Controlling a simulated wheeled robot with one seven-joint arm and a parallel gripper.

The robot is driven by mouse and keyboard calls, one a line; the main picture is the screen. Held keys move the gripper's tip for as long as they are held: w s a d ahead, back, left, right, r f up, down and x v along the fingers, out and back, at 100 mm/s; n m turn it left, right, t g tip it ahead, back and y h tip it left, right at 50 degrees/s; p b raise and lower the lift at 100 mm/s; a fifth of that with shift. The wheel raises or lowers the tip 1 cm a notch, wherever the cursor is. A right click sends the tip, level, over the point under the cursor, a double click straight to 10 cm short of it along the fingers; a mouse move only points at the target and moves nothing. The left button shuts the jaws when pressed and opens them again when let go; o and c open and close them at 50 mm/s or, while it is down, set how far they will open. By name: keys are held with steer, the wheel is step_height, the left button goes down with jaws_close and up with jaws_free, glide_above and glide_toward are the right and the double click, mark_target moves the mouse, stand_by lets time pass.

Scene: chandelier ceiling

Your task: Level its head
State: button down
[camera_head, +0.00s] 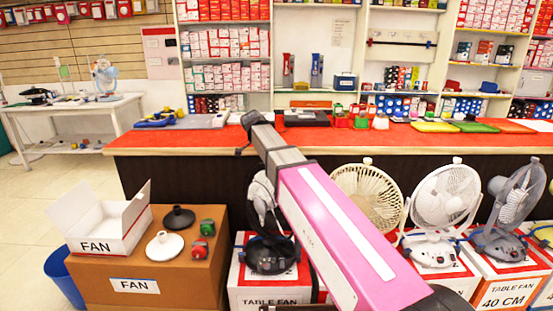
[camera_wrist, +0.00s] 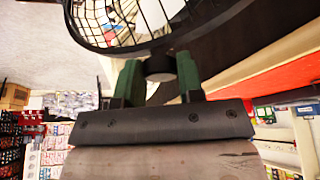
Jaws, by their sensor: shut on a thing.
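A black table fan (camera_head: 270,256) stands on a white box marked TABLE FAN, in front of the counter. Its head is partly hidden behind my pink arm and looks turned upward or aside; its exact tilt is hard to tell. In the wrist view, the fan's black wire cage (camera_wrist: 105,22) fills the top. My gripper (camera_wrist: 157,68) has green fingers, shut on a small dark round knob (camera_wrist: 158,67) at the cage's edge. In the head view my gripper is hidden behind my arm.
A cream fan (camera_head: 367,196), a white fan (camera_head: 445,197) and a grey fan (camera_head: 515,195) stand to the right on boxes. A cardboard box (camera_head: 190,278) with fan parts and an open white box (camera_head: 108,232) is left. The red-topped counter (camera_head: 215,140) runs behind.

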steer(key=shift+s+a+t+h, duration=0.3)
steer(key=shift+s+a, duration=0.15)
steer(key=shift+a, duration=0.1)
steer(key=c, duration=0.7)
jaws_free()
steer(key=shift+c, duration=0.2)
steer(key=v, duration=1.1)
steer(key=shift+f, duration=0.1)
